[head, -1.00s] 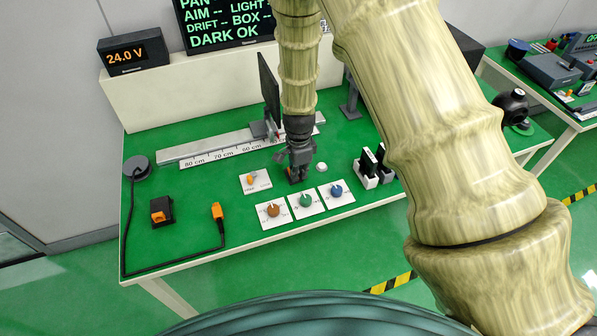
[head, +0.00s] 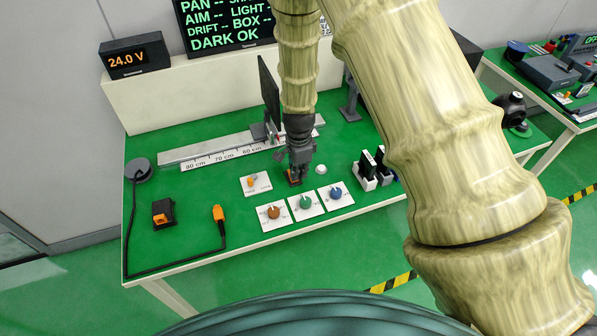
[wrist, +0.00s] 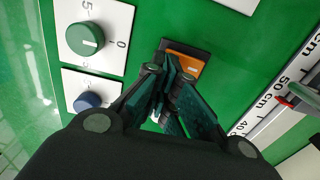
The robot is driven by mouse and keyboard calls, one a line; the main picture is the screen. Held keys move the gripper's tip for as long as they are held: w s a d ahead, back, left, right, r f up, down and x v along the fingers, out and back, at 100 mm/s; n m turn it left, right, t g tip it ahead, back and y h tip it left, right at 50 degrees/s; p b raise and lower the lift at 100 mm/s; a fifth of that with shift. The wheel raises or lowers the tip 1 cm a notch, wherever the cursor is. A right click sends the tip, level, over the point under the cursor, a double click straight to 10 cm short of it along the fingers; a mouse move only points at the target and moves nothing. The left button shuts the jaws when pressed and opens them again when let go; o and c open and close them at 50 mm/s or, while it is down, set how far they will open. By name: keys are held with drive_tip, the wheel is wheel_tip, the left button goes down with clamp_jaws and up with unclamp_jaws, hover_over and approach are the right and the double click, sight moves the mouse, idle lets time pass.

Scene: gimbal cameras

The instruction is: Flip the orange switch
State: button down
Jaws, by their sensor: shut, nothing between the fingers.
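The orange switch (wrist: 183,66) is an orange rocker in a black frame, set on the green bench top. In the wrist view my gripper (wrist: 170,73) covers its near left part. The far right part of the rocker is in view. My gripper is shut and empty, its fingertips close together at the switch. In the head view my gripper (head: 297,177) points down over the switch (head: 291,178), of which only a little shows. I cannot tell whether the fingertips touch the rocker.
Orange, green (head: 305,203) and blue (head: 336,194) knobs stand in front of the switch. A white plate with an orange lever (head: 252,182) is left. A ruled rail (head: 217,151) lies behind. A cable with an orange plug (head: 218,213) lies farther left.

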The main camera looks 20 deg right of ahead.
drive_tip(key=r+p, duration=0.2)
drive_tip(key=r, duration=0.1)
drive_tip(key=r+p, duration=0.1)
drive_tip(key=shift+s+r, duration=0.2)
drive_tip(key=shift+s, duration=0.1)
drive_tip(key=shift+r+b, duration=0.1)
drive_tip(key=shift+b, duration=0.25)
wheel_tip(320, 180, up, 9)
drive_tip(key=s+b, duration=0.1)
drive_tip(key=b, duration=0.1)
drive_tip(key=shift+s, duration=0.3)
